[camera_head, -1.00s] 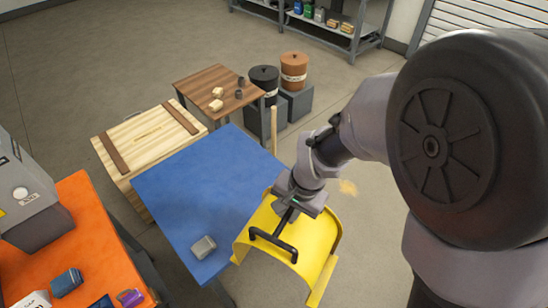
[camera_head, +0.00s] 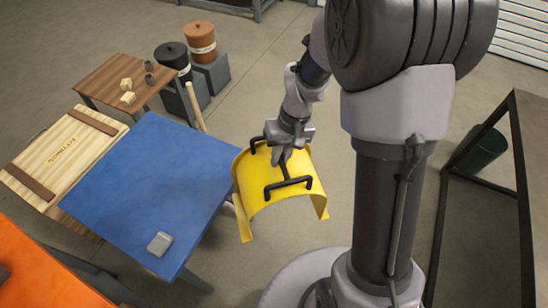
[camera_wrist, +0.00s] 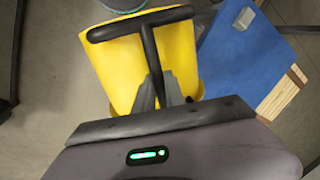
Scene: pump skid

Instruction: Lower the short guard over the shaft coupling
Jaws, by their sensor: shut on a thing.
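The yellow curved guard (camera_head: 262,190) has a black handle on top. My gripper (camera_head: 283,158) is shut on the handle's bar and carries the guard in the air, beside the right edge of the blue table. In the wrist view the guard (camera_wrist: 178,62) hangs beyond the fingers (camera_wrist: 159,92), with the black handle crossing above it. The guard's open side faces down. The shaft coupling does not show in any view.
The blue table (camera_head: 150,180) holds a small grey block (camera_head: 159,243). A wooden crate (camera_head: 62,155) and a brown table (camera_head: 130,70) stand to the left. A dark-framed bench (camera_head: 500,170) with a green bin (camera_head: 482,147) stands right. Open floor lies between.

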